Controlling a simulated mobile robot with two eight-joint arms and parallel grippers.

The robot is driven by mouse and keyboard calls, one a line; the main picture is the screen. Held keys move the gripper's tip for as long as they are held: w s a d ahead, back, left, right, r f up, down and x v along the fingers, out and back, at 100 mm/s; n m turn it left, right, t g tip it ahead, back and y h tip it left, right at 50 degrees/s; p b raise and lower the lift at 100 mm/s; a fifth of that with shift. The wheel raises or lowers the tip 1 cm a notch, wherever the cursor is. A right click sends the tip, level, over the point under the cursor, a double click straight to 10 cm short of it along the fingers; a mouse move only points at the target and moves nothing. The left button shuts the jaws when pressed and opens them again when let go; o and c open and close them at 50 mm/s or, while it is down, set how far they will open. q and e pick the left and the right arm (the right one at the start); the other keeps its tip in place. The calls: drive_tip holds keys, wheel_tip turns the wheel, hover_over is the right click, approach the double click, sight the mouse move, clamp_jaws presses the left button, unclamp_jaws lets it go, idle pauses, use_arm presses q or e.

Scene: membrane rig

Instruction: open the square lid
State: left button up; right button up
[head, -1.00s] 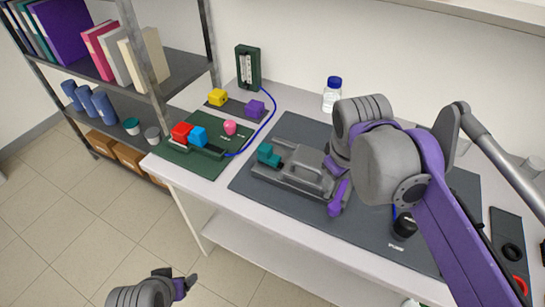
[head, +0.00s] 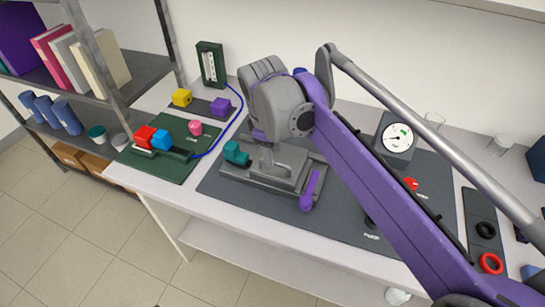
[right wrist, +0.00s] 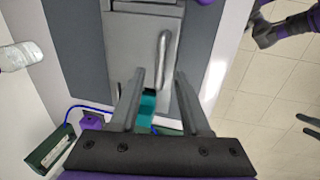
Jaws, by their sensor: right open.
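The grey rig with the square lid (head: 290,168) lies on the dark mat. A teal block (head: 236,153) sits at its left end and a purple lever (head: 311,190) at its right. In the right wrist view the lid (right wrist: 130,52) looks flat and closed, with a raised bar handle (right wrist: 164,62). My right gripper (head: 268,165) points down over the rig. In the right wrist view its fingers (right wrist: 162,85) are apart, either side of the handle's lower end; I cannot tell whether they touch. What may be my left gripper (right wrist: 309,126) shows at the right edge, too cropped to judge.
A green tray (head: 152,168) with red, blue and pink pieces is left of the rig. A green meter (head: 211,64) with a blue cable stands behind it. A dial gauge (head: 397,135) and a red knob (head: 411,184) are to the right, partly behind my arm.

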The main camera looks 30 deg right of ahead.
sight(280, 159)
drive_tip(key=shift+w+d+f, duration=0.1)
drive_tip(key=shift+f, duration=0.55)
drive_tip(key=shift+w+d+f, duration=0.1)
drive_tip(key=shift+f, duration=0.55)
clamp_jaws()
idle(0.5)
